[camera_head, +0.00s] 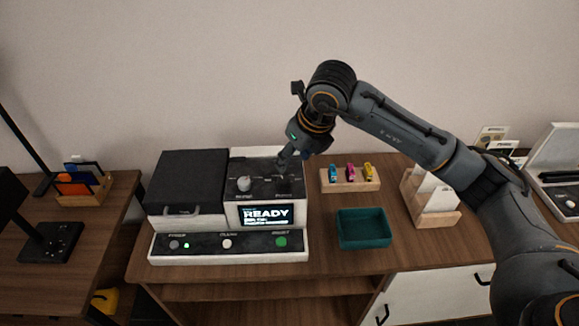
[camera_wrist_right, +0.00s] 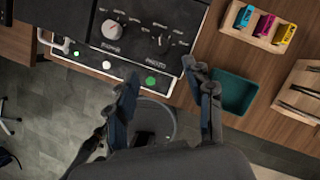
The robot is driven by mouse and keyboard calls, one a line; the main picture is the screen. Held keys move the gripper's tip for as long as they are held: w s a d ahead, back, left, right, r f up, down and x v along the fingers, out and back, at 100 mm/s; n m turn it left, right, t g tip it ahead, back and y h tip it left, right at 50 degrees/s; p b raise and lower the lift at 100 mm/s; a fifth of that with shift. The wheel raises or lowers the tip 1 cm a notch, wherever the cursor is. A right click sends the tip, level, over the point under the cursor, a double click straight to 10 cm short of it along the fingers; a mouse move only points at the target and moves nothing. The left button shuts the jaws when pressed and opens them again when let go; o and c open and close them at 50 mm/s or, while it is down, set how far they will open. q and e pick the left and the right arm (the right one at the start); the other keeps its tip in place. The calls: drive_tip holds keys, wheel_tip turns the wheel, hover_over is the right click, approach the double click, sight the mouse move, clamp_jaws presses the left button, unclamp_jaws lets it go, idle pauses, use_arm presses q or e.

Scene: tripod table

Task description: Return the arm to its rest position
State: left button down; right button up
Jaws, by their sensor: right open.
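My right arm (camera_head: 405,125) reaches in from the right side of the head view and bends down over the machine. My right gripper (camera_head: 290,157) hangs above the right part of the machine's dark top panel. In the right wrist view my right gripper (camera_wrist_right: 165,95) has its two fingers spread wide with nothing between them. Below the fingers are the machine's front edge and the floor. The machine (camera_head: 300,215) has a lit screen reading READY, a white knob (camera_head: 244,184) and a green button (camera_head: 281,241). My left gripper is in neither view.
A teal tray (camera_head: 363,242) and a wooden block (camera_head: 332,188) with small coloured pieces stand right of the machine. A wooden holder (camera_head: 433,218) with white cards is under my arm. Space above the machine's left lid is free.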

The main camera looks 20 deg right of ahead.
drive_tip(key=shift+v, duration=0.9)
